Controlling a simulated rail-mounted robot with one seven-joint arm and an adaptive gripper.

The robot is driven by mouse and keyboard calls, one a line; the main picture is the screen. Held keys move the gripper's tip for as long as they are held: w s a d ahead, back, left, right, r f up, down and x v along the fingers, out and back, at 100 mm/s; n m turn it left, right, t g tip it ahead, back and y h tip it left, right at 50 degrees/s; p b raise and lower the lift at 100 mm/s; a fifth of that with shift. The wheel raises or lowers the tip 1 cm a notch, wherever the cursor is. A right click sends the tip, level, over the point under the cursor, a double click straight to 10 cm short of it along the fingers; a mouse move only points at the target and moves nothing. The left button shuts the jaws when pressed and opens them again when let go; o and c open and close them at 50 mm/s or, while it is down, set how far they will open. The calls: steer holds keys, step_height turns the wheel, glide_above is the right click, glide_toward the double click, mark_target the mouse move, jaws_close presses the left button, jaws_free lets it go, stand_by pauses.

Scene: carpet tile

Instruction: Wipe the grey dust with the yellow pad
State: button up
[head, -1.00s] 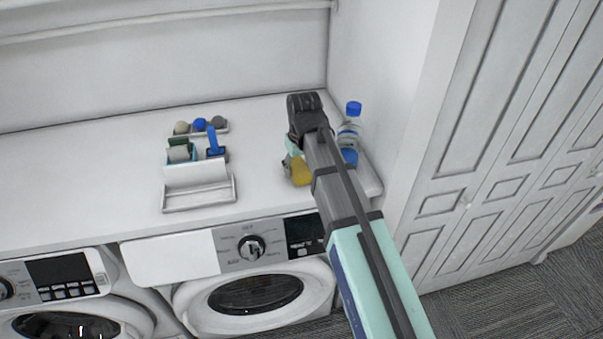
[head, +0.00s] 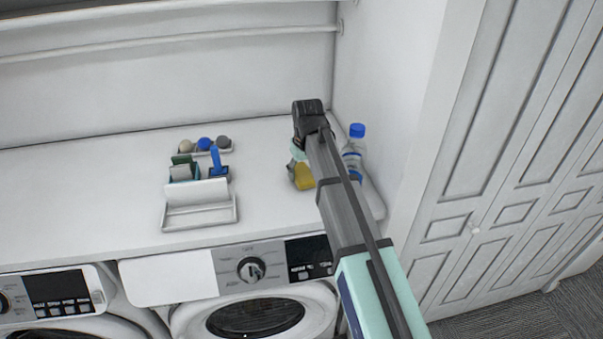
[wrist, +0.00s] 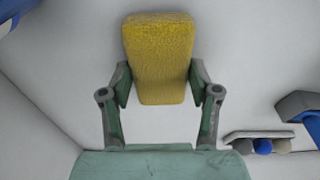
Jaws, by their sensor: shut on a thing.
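The yellow pad (wrist: 158,50) is held between the two fingers of my gripper (wrist: 159,84) in the wrist view. The fingers press on its sides, and its far end sticks out past them. In the head view the pad (head: 305,178) shows beside my arm, over the right part of the white counter, left of the bottle. My gripper (head: 298,160) is partly hidden by my arm there. I cannot tell whether the pad touches the counter. I cannot make out grey dust in either view.
A clear bottle with a blue cap (head: 354,158) stands close right of my arm, near the side wall. A white rack (head: 200,215), a blue-handled brush (head: 215,160) and a small tray with balls (head: 205,149) stand to the left. The counter between is clear.

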mark_target(310, 206)
steer(key=s, duration=0.3)
steer(key=shift+d+p, duration=0.2)
steer(key=shift+p, duration=0.1)
steer(key=shift+s+d+p, duration=0.4)
steer(key=shift+s, duration=1.05)
steer(key=shift+s+d+p, duration=0.4)
steer(key=shift+s, duration=1)
steer(key=shift+s+d+p, duration=0.4)
steer(key=shift+s, duration=1.05)
step_height(310, 206, up, 8)
steer(key=p, duration=0.4)
steer(key=shift+p, duration=0.3)
